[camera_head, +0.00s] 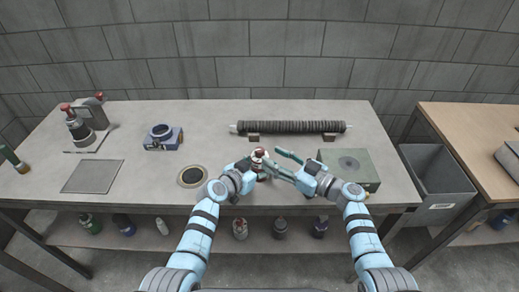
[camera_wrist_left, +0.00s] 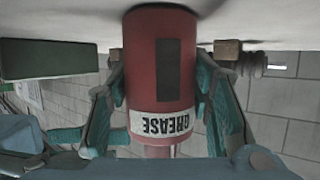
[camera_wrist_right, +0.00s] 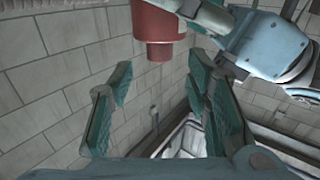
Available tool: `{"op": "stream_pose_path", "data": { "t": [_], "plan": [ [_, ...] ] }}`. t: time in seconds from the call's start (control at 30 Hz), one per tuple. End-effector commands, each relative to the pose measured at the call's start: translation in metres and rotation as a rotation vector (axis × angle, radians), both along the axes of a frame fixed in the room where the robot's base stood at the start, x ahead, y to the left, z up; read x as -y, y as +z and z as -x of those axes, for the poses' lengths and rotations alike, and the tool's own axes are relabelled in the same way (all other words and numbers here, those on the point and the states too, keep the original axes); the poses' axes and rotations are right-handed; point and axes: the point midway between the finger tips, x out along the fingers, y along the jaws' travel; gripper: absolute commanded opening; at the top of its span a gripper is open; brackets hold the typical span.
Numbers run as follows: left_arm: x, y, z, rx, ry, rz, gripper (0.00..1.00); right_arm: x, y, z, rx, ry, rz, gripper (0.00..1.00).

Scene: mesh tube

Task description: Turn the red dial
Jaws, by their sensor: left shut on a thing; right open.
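A red can (camera_head: 258,154) with a white band stands near the table's front edge. In the left wrist view the can (camera_wrist_left: 160,62) shows a "GREASE" label, upside down there. My left gripper (camera_wrist_left: 163,85) is shut on it, a finger on each side. In the head view my left gripper (camera_head: 257,166) is at the can. My right gripper (camera_head: 283,163) is open just right of the can, and in the right wrist view its fingers (camera_wrist_right: 160,85) are empty, with the can beyond them. I see no clear red dial. Red knobs (camera_head: 66,107) show on a device at the far left.
A dark ribbed tube (camera_head: 290,127) lies on supports at the back. A green box (camera_head: 350,168) is behind my right arm. A blue fixture (camera_head: 163,138), a round dark disc (camera_head: 191,176) and a square plate (camera_head: 92,176) are at left. A grey bin (camera_head: 435,172) stands between the tables.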

Motion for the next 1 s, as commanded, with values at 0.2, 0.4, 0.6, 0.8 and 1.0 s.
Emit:
{"op": "stream_pose_path", "data": {
  "t": [0.2,0.4,0.6,0.8,1.0],
  "plan": [
    [0.000,0.000,0.000,0.001,0.000,-0.001,0.14,-0.038,0.001,-0.030,0.001,0.000,-0.004,0.44],
    [0.000,0.000,0.000,0.000,0.000,0.000,0.14,-0.048,0.001,-0.037,0.003,-0.002,-0.002,0.44],
    [0.000,0.000,0.000,0.000,0.000,0.000,0.14,-0.049,0.001,-0.037,0.003,-0.002,-0.001,0.44],
    [0.000,0.000,0.000,0.000,0.000,0.000,0.14,-0.049,0.001,-0.037,0.003,-0.002,-0.002,0.16],
    [0.000,0.000,0.000,-0.001,0.000,-0.001,0.14,-0.049,0.001,-0.037,0.003,-0.005,-0.001,0.00]
  ]
}}
